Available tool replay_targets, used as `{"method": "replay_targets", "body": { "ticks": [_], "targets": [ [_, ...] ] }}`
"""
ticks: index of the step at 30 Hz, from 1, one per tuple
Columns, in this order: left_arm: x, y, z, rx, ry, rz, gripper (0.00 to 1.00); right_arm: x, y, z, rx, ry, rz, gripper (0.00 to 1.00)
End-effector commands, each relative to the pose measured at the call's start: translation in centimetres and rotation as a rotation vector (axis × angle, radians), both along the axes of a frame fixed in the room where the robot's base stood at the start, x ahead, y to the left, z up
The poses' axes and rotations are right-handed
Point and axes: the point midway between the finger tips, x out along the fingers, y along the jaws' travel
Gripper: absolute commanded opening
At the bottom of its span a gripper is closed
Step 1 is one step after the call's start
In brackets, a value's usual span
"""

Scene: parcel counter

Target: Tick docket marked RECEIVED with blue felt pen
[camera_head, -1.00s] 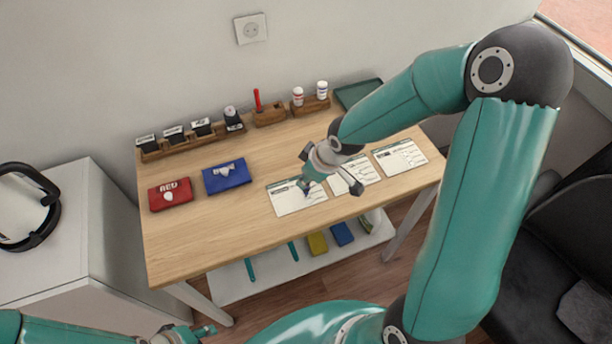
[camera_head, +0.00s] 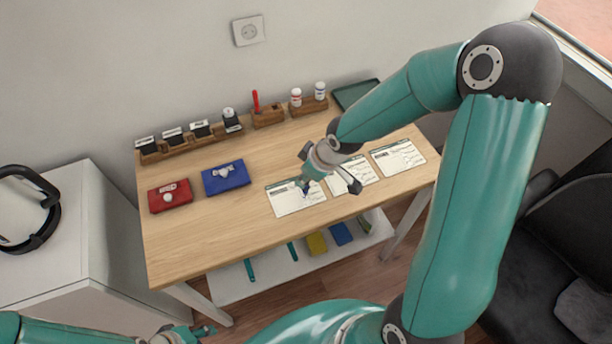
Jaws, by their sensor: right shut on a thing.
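Three white dockets lie in a row on the wooden table: a left one (camera_head: 285,203), a middle one (camera_head: 362,174) and a right one (camera_head: 403,161). Their headings are too small to read, so I cannot tell which says RECEIVED. My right gripper (camera_head: 306,181) is shut on the blue felt pen (camera_head: 306,190), largely hidden by the fingers, over the left docket's upper right part. I cannot tell whether the tip touches the paper. My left gripper (camera_head: 203,332) is low at the bottom edge, away from the table; its jaws are unclear.
A red pad (camera_head: 170,196) and a blue pad (camera_head: 226,179) lie left of the dockets. Several black stamps (camera_head: 172,137), a red pen (camera_head: 256,101) and two white bottles (camera_head: 320,91) stand in wooden holders along the back. A green tray (camera_head: 358,94) is at the back right.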

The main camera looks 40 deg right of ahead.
Motion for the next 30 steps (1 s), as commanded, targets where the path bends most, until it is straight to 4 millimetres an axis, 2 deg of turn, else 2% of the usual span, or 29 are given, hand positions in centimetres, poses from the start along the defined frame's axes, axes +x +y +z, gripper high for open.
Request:
{"method": "replay_targets", "body": {
  "ticks": [30],
  "targets": [
    [-0.01, 0.0, 0.86, 0.0, 0.0, 0.0, 0.4, 0.48, -0.57, -0.07, -0.001, 0.001, 0.001, 0.0]
  ]
}}
